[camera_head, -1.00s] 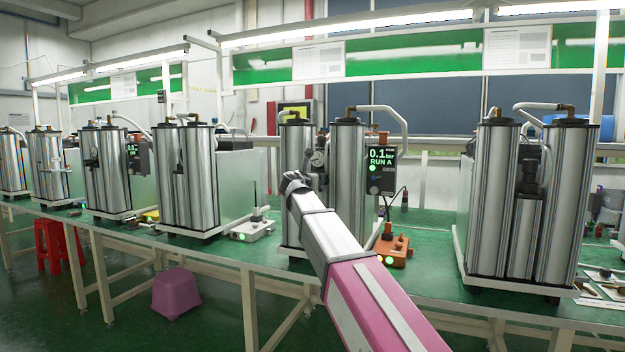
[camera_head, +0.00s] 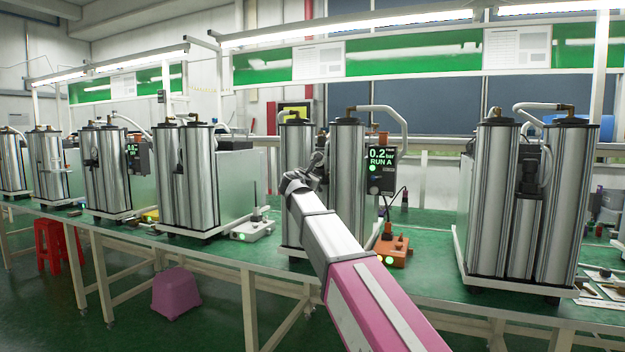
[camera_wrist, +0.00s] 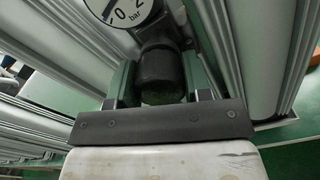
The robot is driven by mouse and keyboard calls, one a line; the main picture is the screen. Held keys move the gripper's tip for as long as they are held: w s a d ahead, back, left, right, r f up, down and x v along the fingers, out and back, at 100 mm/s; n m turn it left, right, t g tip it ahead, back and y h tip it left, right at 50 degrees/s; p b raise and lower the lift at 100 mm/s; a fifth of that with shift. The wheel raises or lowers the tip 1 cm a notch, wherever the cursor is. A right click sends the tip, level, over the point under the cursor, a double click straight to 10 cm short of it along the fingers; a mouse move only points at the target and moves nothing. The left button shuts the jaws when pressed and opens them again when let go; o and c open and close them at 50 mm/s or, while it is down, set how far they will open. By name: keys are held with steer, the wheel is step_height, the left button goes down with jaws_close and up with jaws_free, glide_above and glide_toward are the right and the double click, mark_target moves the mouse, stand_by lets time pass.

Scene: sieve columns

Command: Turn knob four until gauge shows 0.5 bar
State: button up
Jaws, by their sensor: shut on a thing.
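My gripper (camera_wrist: 160,85) is shut on a black knob (camera_wrist: 159,66) between two silver columns in the wrist view. A round white gauge (camera_wrist: 126,10) marked "bar" sits just above the knob; its top is cut off and its needle is not clear. In the head view my gripper (camera_head: 314,172) is at the middle column pair (camera_head: 347,190), and my arm hides the knob there. A black display (camera_head: 382,170) beside that pair reads 0.2 bar and RUN A with a green light.
An orange box (camera_head: 392,250) with a green light stands on the green bench right of my arm. Another column pair (camera_head: 495,200) stands to the right, and several more to the left. A purple stool (camera_head: 176,293) is on the floor.

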steer(key=m, duration=0.3)
steer(key=shift+m, duration=2.2)
steer(key=o, duration=0.9)
steer(key=v, duration=1)
steer(key=shift+s+a, duration=0.1)
steer(key=shift+s, duration=0.3)
